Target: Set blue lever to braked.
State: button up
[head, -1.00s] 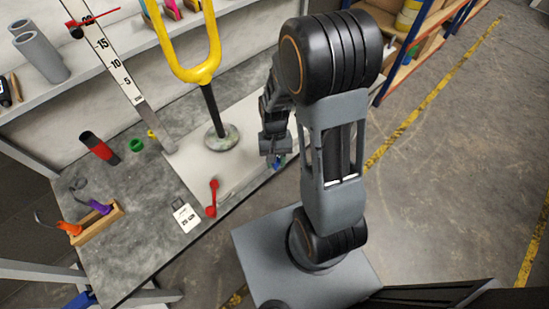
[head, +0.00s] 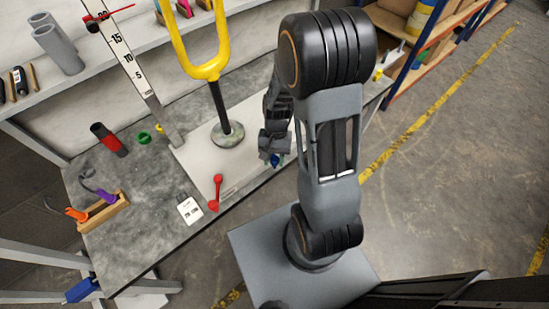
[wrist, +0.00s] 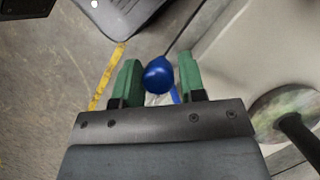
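The blue lever (wrist: 159,76) shows in the wrist view as a round blue knob between the tips of my gripper's two green fingers. In the head view only a small blue bit (head: 275,160) of it shows beside my gripper (head: 268,157), at the bench's front edge. In the wrist view my gripper (wrist: 160,82) is open, with a finger on each side of the knob and a gap visible on both sides. The rest of the lever and its base are mostly hidden, so its setting cannot be read.
A red lever (head: 215,192) stands on the light plate, left of my gripper. A yellow fork on a black post (head: 227,135) rises behind. A white card (head: 189,209) and a wooden tool holder (head: 105,213) lie further left. Floor is clear at right.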

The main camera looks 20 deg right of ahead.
jog(key=o, duration=0.3)
jog(key=p+v, duration=0.2)
jog(key=v, duration=1.2)
jog(key=shift+p, duration=0.4)
jog(key=shift+s+f, duration=0.1)
jog(key=s+a+r+n+t+p, duration=0.1)
jog(key=s+r+n+t+p, duration=0.1)
jog(key=r, duration=0.5)
jog(key=s+a+r+n+t+h+p, duration=0.1)
jog(key=s+a+r+n+t+p, duration=0.1)
jog(key=r+p, duration=0.3)
jog(key=s+a+r+n+t+h+p, duration=0.1)
jog(key=s+r+n+t+p, duration=0.1)
jog(key=r, duration=0.6)
jog(key=shift+s+a+r+t+p, duration=0.4)
jog(key=shift+t+p, duration=0.4)
jog(key=shift+p, duration=0.35)
